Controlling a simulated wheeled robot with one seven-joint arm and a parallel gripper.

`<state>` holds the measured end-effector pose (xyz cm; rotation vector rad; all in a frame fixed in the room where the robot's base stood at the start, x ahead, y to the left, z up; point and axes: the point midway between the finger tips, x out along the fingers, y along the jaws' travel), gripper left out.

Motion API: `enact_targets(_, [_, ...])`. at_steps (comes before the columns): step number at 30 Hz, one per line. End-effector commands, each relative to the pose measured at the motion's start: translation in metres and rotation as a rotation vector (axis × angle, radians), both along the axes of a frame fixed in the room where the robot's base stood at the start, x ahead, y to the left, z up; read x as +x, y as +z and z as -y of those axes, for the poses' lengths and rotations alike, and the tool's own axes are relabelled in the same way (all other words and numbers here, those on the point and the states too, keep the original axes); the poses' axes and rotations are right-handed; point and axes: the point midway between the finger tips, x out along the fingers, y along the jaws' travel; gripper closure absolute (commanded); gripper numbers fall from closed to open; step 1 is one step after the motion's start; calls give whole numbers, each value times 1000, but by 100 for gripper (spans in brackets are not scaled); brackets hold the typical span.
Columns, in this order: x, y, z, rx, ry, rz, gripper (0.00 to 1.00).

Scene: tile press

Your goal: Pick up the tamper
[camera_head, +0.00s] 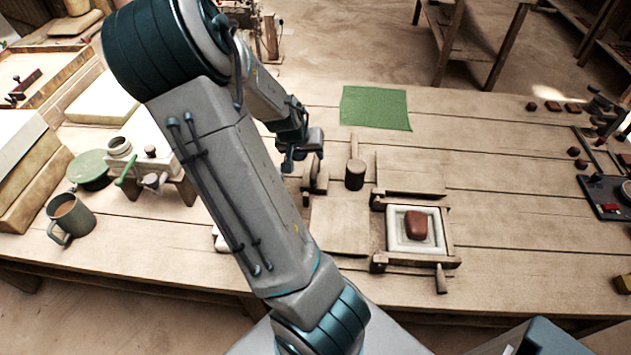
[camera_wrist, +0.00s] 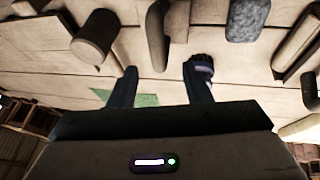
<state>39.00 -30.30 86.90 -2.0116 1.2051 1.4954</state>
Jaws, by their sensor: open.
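The tamper (camera_head: 354,176), a dark cylindrical head with a thin wooden handle, stands on the table right of my gripper (camera_head: 302,160) in the head view. In the wrist view, what looks like the tamper (camera_wrist: 92,40) is at the upper left, outside the space between the fingers. My gripper (camera_wrist: 165,68) is open, with nothing between its fingers, and apart from the tamper. In the head view my arm partly hides the gripper and the table behind it.
A wooden press frame (camera_head: 446,248) holds a white mould (camera_head: 396,242) with a reddish-brown clay block (camera_head: 416,225). A green cloth (camera_head: 375,108) lies behind the tamper. A mug (camera_head: 72,218) stands at the left. The table is largely clear right of the press.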

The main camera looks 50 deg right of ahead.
Motion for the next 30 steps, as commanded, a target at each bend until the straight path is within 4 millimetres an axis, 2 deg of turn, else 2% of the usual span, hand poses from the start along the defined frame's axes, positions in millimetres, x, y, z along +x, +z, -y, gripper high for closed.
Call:
enact_targets(3, [0, -11, 5, 0, -2, 0, 56])
enact_targets(11, [0, -21, 9, 2, 0, -1, 56])
enact_targets(21, [-1, -57, 24, 1, -3, -1, 56])
enact_targets(30, [0, -64, 27, 1, 1, 0, 56])
